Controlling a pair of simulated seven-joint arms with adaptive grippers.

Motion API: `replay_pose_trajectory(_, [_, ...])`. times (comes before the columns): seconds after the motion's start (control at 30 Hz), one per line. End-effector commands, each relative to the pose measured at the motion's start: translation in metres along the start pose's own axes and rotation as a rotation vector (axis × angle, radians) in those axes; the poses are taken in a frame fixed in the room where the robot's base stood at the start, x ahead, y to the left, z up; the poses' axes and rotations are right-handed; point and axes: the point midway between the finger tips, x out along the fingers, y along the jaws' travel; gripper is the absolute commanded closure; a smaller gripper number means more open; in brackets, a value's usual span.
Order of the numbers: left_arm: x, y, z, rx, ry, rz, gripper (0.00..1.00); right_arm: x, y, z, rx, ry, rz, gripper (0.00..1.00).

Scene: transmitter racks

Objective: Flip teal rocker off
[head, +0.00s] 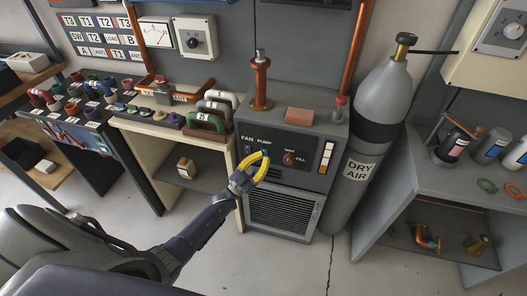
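A dark control panel (308,147) on the front of the grey cabinet has the labels FAN and PUMP on its left and FILL further right. A small purple-looking rocker (247,150) sits under FAN. I cannot make out a teal rocker; the spot under PUMP is covered by my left gripper. My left gripper (266,157), with yellow fingers, reaches up from below, its tips at the panel just under the PUMP label. Whether it touches the panel, and how far its fingers are apart, I cannot tell. My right gripper is not in view.
Right of the gripper are a round red-brown knob (288,158) and a lit gauge strip (326,157). A grey DRY AIR cylinder (373,130) stands right of the cabinet. A copper-coloured fitting (260,82) and a reddish block (299,115) are on top. Open floor lies in front.

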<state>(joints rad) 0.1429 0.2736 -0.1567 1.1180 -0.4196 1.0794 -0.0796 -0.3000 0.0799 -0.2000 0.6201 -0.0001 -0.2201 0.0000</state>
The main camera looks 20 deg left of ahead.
Motion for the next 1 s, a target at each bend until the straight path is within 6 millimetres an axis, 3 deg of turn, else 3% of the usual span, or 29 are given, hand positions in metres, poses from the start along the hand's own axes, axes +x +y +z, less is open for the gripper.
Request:
replay_pose_trajectory(0.33, [-0.003, 0.002, -0.001, 0.000, 0.000, 0.000, 1.00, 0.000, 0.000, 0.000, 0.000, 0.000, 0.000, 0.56])
replay_pose_trajectory(1.0, [-0.039, 0.021, -0.021, 0.001, -0.001, 0.000, 1.00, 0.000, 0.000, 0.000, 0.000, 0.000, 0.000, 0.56])
